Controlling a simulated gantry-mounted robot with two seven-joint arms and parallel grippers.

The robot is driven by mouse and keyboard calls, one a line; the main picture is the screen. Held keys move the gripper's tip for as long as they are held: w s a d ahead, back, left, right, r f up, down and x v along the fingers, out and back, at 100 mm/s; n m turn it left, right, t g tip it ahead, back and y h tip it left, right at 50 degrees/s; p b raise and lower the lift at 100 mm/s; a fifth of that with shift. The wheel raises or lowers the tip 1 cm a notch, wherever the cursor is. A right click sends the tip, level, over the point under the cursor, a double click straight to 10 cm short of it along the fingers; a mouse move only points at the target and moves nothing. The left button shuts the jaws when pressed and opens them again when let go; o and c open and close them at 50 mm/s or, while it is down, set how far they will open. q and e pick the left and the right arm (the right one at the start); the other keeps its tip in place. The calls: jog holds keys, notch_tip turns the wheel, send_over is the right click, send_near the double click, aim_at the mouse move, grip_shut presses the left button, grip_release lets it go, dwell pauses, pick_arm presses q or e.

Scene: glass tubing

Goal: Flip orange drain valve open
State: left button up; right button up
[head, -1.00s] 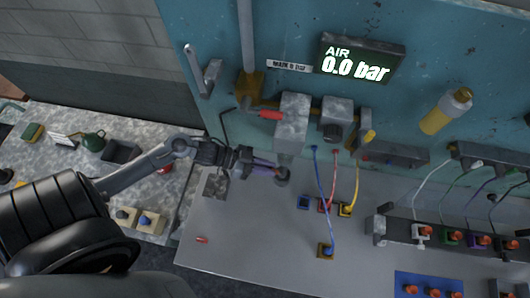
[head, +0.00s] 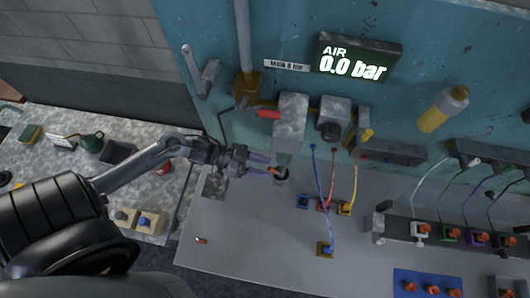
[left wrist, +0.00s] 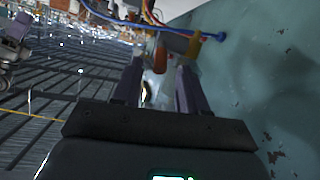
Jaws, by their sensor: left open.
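The orange drain valve (head: 274,171) shows as a small orange piece at the dark-mouthed grey cup (head: 282,175) below the grey block (head: 291,122). My left gripper (head: 267,165) is open, with its purple fingers at the valve and cup. In the left wrist view an orange piece (left wrist: 160,57) shows between and beyond the two fingertips of my left gripper (left wrist: 159,70). I cannot tell whether either finger touches it. The valve's handle position is too small to make out. My right gripper is not in view.
An air display (head: 357,58) on the teal wall reads 0.0 bar. A red-handled valve (head: 268,114) sits above my gripper. Blue (head: 321,190), red and yellow hoses hang to the right. The grey bench (head: 245,255) has clear room in front.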

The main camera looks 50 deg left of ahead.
pick_arm(q)
jog(key=v, duration=0.9)
jog(key=shift+s, duration=0.2)
jog(key=shift+a+r, duration=0.1)
